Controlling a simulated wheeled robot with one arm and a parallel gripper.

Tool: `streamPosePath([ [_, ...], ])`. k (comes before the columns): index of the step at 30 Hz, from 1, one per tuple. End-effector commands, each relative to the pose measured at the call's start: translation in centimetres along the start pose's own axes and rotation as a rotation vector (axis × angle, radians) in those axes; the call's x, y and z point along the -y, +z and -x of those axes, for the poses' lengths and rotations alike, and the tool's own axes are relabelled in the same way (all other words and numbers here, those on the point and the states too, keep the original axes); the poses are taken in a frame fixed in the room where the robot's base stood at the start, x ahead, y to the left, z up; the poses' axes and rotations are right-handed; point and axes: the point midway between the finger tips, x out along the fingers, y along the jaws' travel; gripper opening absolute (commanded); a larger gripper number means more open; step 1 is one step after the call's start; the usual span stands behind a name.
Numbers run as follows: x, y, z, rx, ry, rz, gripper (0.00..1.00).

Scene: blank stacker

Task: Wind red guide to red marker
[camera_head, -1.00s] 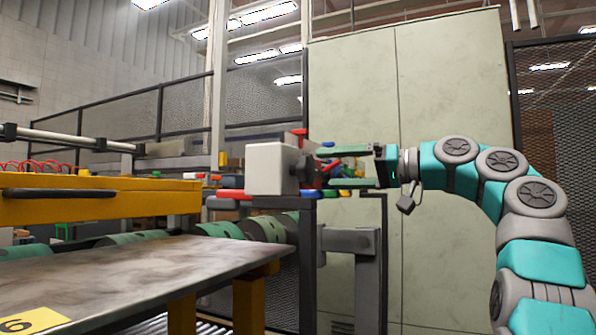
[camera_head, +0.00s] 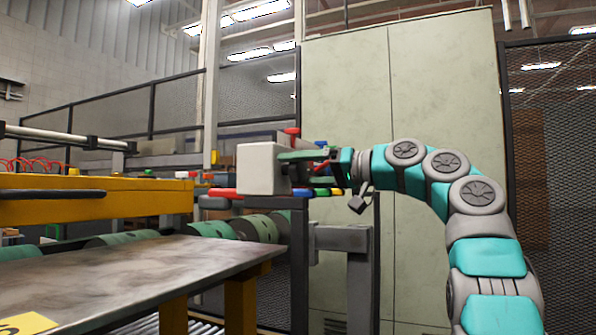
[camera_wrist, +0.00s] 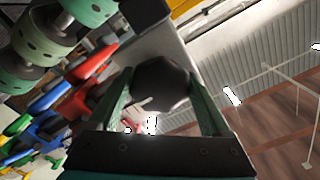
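My gripper (camera_head: 302,172) is beside the pale box-shaped block (camera_head: 263,168), at its right face. In the wrist view its two green fingers (camera_wrist: 160,88) are spread on either side of a dark faceted knob (camera_wrist: 160,84). I cannot tell whether they touch it. Red pieces show near the block: an upright one (camera_head: 292,131) above it and a flat one (camera_head: 223,192) low at its left. A long red piece (camera_wrist: 85,85) lies left of the fingers in the wrist view. I cannot tell which red piece is the guide or the marker.
Blue (camera_wrist: 45,97), green and yellow pieces crowd the left of the wrist view. A metal table (camera_head: 130,270) and yellow beam (camera_head: 90,200) stand at the left, with green rollers (camera_head: 255,228) behind. A tall pale cabinet (camera_head: 430,90) stands behind my arm.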

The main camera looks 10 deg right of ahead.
Motion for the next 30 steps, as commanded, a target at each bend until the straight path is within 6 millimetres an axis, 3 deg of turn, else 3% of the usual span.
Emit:
streamPosePath([
  [2,-0.01,0.01,-0.01,0.0,0.0,0.0,0.72],
  [15,-0.03,0.02,-0.01,0.001,0.0,0.0,0.24],
  [30,-0.05,0.05,-0.03,0.001,0.0,0.025,0.24],
])
